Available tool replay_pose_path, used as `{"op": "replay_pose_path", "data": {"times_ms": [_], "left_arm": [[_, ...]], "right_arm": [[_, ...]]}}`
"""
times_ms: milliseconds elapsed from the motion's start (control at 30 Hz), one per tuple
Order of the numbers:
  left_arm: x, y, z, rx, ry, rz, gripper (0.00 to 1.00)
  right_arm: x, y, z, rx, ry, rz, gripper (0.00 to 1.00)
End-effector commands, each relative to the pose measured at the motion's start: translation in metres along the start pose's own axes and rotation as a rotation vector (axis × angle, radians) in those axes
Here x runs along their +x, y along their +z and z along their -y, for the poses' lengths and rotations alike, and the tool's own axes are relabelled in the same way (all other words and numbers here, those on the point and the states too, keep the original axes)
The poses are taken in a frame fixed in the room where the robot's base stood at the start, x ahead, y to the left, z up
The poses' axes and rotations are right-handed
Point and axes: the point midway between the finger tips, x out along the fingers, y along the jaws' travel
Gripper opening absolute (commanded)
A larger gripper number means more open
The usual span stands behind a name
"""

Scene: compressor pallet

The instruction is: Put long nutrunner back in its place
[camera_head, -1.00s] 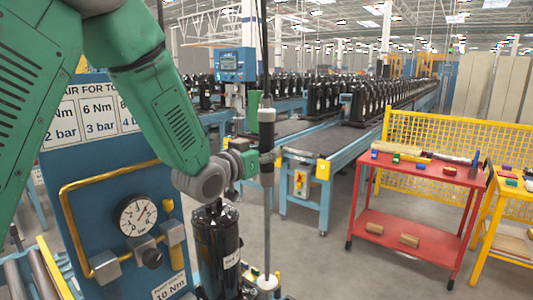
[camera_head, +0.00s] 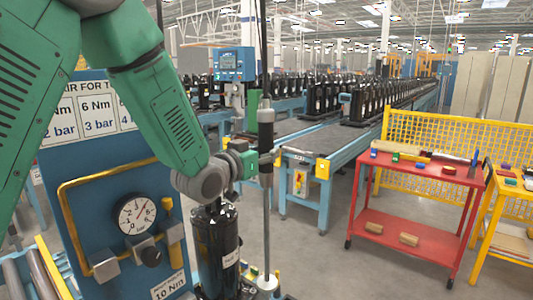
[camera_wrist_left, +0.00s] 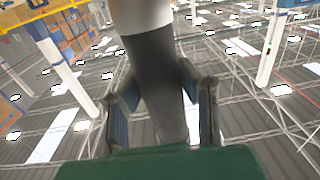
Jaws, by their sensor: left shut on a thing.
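The long nutrunner (camera_head: 266,190) hangs upright as a grey and black tool with a long thin shaft, in the middle of the head view. Its lower end meets a white round piece (camera_head: 267,282) beside the black compressor (camera_head: 217,240). My left gripper (camera_head: 262,165) is shut around its body from the left. In the left wrist view the dark and silver tool body (camera_wrist_left: 152,75) runs between the two fingers of the gripper (camera_wrist_left: 163,105). My right gripper is not in view.
A blue panel (camera_head: 110,180) with a pressure gauge (camera_head: 136,214) and yellow pipe stands at the left. A red cart (camera_head: 410,220) and yellow mesh fence (camera_head: 450,140) are at the right. A conveyor (camera_head: 345,140) with several black compressors runs behind. Floor between is clear.

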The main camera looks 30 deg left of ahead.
Motion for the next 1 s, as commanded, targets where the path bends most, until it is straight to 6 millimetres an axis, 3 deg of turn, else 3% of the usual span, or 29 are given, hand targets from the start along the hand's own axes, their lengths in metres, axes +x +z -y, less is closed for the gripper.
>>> {"op": "replay_pose_path", "data": {"times_ms": [1000], "left_arm": [[0.001,0.015,0.000,0.000,0.000,-0.006,0.00]], "right_arm": [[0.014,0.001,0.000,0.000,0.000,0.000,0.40]]}}
